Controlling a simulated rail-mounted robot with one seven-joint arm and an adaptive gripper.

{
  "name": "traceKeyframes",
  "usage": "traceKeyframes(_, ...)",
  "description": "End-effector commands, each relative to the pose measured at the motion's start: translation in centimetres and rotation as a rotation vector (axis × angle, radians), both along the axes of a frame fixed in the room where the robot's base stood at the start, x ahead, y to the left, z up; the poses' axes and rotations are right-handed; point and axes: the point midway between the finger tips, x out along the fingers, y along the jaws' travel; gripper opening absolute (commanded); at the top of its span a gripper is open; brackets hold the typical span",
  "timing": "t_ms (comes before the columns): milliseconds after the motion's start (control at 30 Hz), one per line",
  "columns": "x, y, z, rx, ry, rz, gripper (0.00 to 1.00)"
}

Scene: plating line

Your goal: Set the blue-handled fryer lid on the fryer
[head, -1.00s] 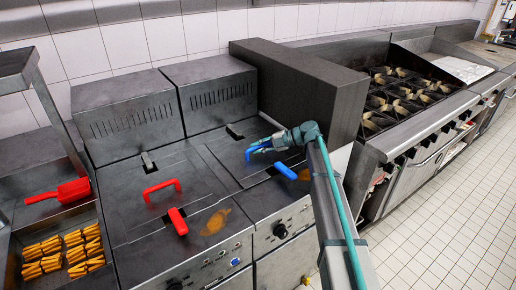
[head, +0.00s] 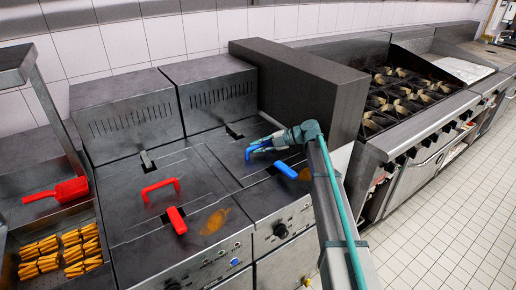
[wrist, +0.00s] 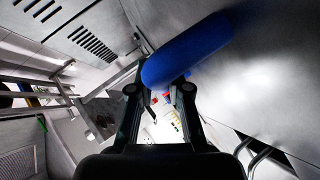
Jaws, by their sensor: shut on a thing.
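The blue-handled fryer lid (head: 232,162) is a flat grey metal plate over the top of the right-hand fryer (head: 282,232) in the head view. Its blue handle (head: 254,150) is at my gripper (head: 266,144), which is shut on it. In the wrist view the blue handle (wrist: 187,50) lies across the fingertips of my gripper (wrist: 160,88). The lid looks roughly level. My arm hides part of the fryer top, and I cannot tell whether the lid's edges touch the fryer all round.
A second blue handle (head: 287,170) sticks up at the fryer's front. The left fryer has a red lid handle (head: 160,187) and a red front handle (head: 177,220). A red scoop (head: 60,191) and fries (head: 75,250) are far left. A dark tall partition (head: 300,85) stands right.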

Motion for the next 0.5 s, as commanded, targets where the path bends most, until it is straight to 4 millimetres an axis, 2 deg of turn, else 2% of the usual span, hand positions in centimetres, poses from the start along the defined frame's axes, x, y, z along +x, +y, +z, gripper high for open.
traceKeyframes(400, 0.02, 0.01, 0.14, 0.002, 0.000, 0.000, 0.00)
traceKeyframes(433, 0.02, 0.01, 0.14, 0.002, 0.000, 0.000, 0.22)
traceKeyframes(500, 0.02, 0.02, 0.14, 0.002, 0.000, 0.000, 0.34)
